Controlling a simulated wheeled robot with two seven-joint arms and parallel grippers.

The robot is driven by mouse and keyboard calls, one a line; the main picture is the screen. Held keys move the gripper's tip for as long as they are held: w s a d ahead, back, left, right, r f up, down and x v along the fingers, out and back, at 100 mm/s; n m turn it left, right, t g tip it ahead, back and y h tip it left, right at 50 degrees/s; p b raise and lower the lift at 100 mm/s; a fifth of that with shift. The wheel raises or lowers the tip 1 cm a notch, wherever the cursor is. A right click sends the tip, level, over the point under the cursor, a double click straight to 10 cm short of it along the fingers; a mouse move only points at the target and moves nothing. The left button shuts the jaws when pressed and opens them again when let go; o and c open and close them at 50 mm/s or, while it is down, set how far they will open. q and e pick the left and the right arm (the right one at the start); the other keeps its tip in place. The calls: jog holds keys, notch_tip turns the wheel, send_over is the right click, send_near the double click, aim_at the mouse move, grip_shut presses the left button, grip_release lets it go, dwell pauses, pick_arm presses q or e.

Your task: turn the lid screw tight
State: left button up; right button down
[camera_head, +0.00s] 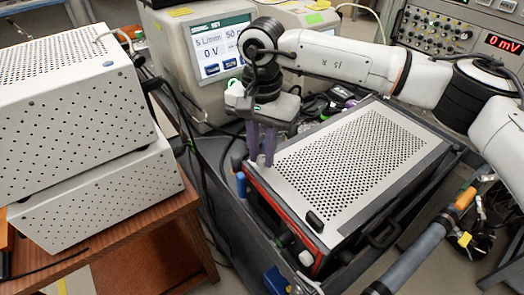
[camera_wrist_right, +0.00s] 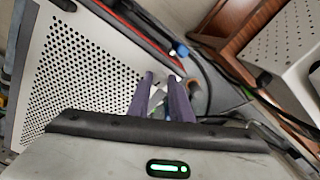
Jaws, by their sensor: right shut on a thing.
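The classifier's perforated lid (camera_head: 300,205) lies on the dark, red-edged case, and it also shows in the right wrist view (camera_wrist_right: 110,52). My right gripper (camera_head: 262,160) points down at the lid's far-left corner. Its purple fingers (camera_wrist_right: 163,82) are close together at the lid's edge, shut on the lid screw, which the fingers mostly hide. I cannot make out the screw's head or how deep it sits. My left gripper is in neither view.
White perforated boxes (camera_head: 85,120) stand on a wooden table (camera_head: 150,235) at the left. A unit with a screen (camera_head: 220,50) stands behind. A blue-and-orange-ended tube (camera_head: 425,250) lies at the right front. Black cables run left of the classifier.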

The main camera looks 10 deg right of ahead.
jog(key=shift+f+m+b, duration=0.1)
jog(key=shift+m+b, duration=0.75)
jog(key=shift+m, duration=0.35)
jog(key=m+b, duration=0.1)
jog(key=m, duration=0.1)
jog(key=shift+m, duration=0.4)
jog(key=m+b, duration=0.1)
jog(key=m, duration=0.2)
jog(key=shift+m+b, duration=0.3)
jog(key=shift+b, duration=0.05)
jog(key=m, duration=0.2)
jog(key=shift+m+b, duration=0.3)
jog(key=shift+b, duration=0.1)
jog(key=m+b, duration=0.1)
jog(key=m, duration=0.2)
jog(key=shift+m, duration=0.4)
jog(key=m, duration=0.3)
jog(key=shift+m+b, duration=0.3)
jog(key=shift+b, duration=0.05)
jog(key=m, duration=0.2)
jog(key=shift+m+b, duration=0.3)
jog(key=m, duration=0.2)
jog(key=shift+m, duration=0.4)
jog(key=m+b, duration=0.1)
jog(key=m, duration=0.4)
jog(key=shift+m, duration=0.7)
jog(key=c, duration=1.6)
grip_release()
